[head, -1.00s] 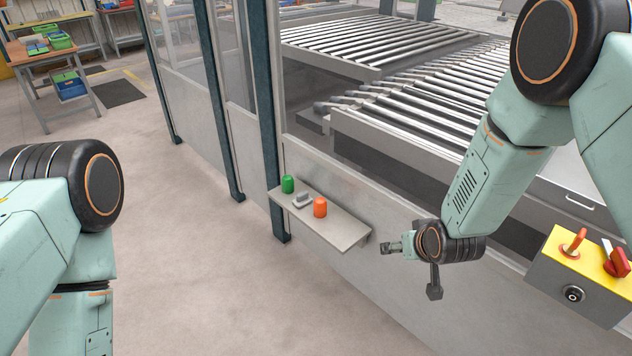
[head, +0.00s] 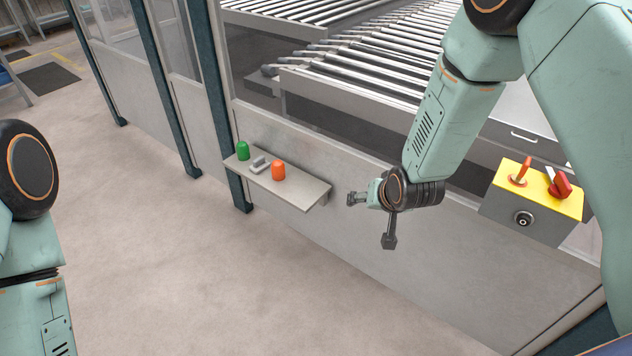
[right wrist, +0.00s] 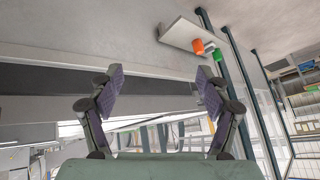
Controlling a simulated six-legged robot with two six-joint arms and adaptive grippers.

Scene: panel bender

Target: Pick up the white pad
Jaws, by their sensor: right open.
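The white pad (head: 259,164) looks like a small pale grey-white piece. It lies on a narrow shelf (head: 305,191) between a green capped item (head: 243,150) and an orange one (head: 278,170). My right gripper (head: 370,219) is open and empty, to the right of the shelf's near end and apart from the pad. In the right wrist view its two fingers (right wrist: 160,78) are spread, with the shelf (right wrist: 180,36) beyond them at upper right. The pad is hard to make out there, mostly behind the orange item (right wrist: 198,47). My left gripper is out of view.
The shelf is fixed to a grey panel fence with dark posts (head: 228,130). Behind it are roller conveyors (head: 370,70). A yellow-topped control box (head: 535,205) with a red switch stands at right. The floor (head: 180,270) in front is clear.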

